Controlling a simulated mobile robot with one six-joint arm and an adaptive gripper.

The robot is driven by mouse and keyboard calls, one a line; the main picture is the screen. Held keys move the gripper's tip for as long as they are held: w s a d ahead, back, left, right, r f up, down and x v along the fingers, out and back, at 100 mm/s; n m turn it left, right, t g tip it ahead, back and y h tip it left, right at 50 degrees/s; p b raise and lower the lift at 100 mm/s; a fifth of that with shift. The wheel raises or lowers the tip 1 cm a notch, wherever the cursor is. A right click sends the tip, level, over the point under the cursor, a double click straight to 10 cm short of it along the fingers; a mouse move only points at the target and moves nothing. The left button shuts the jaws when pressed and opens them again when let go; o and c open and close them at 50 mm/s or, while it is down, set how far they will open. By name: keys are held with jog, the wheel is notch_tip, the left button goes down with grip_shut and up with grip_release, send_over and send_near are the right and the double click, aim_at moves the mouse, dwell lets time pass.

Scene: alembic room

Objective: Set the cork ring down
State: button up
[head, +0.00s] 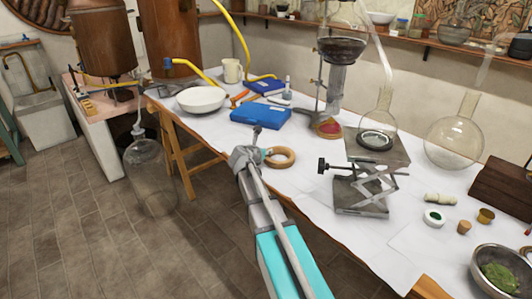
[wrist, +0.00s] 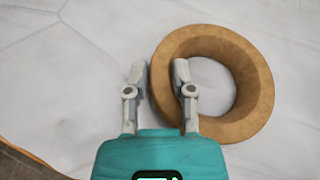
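The cork ring (head: 283,164) is a thick tan ring lying flat, seemingly on the white-covered table near its front edge. It also shows in the wrist view (wrist: 260,85), right of centre. My gripper (wrist: 160,72) has its two fingers apart. The left finger is outside the ring with a small gap to it. The right finger overlaps the ring's left wall near its inner edge; I cannot tell whether it touches. In the head view my gripper (head: 258,148) is just left of the ring and partly hides its left side.
A blue case (head: 260,116) lies behind the ring. A lab jack (head: 362,190) bearing a round flask (head: 377,122) stands to the right. A white bowl (head: 201,99) is at the back left. White table surface is clear around the ring, and the table edge is close in front.

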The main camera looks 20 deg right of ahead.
jog(key=o, duration=0.3)
jog(key=shift+a, duration=0.15)
jog(key=p+v, duration=0.4)
jog(key=v, duration=0.7)
jog(key=shift+s+a+r+p, duration=0.15)
jog(key=shift+s+a+p, duration=0.1)
jog(key=shift+p, duration=0.05)
dwell(0.5)
jog(key=s+f+m+g, duration=0.1)
jog(key=s+m, duration=0.1)
jog(key=s+f+m+y, duration=0.1)
jog(key=f+m, duration=0.1)
jog(key=m, duration=0.1)
jog(key=s+f+m+g+y, duration=0.1)
jog(key=s+m, duration=0.1)
jog(key=shift+s+a+f+m+g, duration=0.2)
jog(key=shift+s+m+g, duration=0.1)
jog(key=shift+s+m, duration=0.1)
jog(key=s+a+f+m+g+y, duration=0.3)
jog(key=s+a+m+y, duration=0.1)
jog(key=s+m, duration=0.4)
jog(key=s+a+f+m+g+y, duration=0.2)
jog(key=s+a+f+m+y, duration=0.2)
jog(key=s+m, duration=0.4)
jog(key=shift+s+a+m+g, duration=0.15)
jog(key=shift+a+m+g, duration=0.4)
jog(key=shift+m, duration=1.15)
